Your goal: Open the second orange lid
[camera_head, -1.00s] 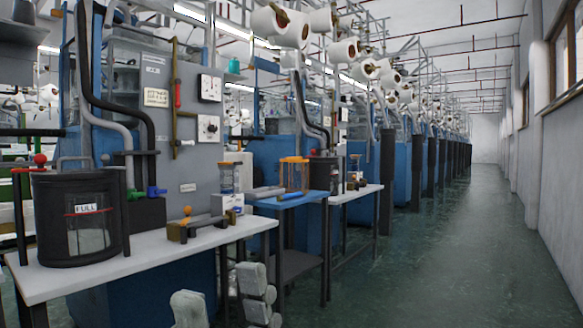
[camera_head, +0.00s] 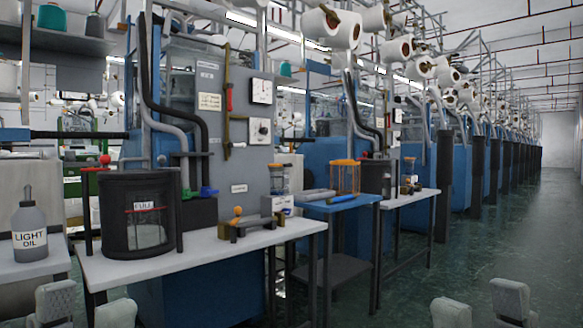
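A clear jar with an orange lid and orange upright bars (camera_head: 345,178) stands on the blue-topped table, right of centre. A smaller clear jar (camera_head: 277,180) with a brownish-orange top stands on a white box to its left. I cannot tell which lid counts as the second. Both lids look seated on their jars. My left gripper (camera_head: 85,308) is at the bottom left, below the near table, its pale fingers apart and empty. My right gripper (camera_head: 480,308) is at the bottom right over the floor, its fingers apart and empty. Both are far from the jars.
The near white table (camera_head: 200,258) holds a dark canister marked FULL (camera_head: 118,235) and a dark fixture with an orange knob (camera_head: 238,211). A LIGHT OIL bottle (camera_head: 30,232) stands at the far left. The green aisle floor (camera_head: 500,240) is free on the right.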

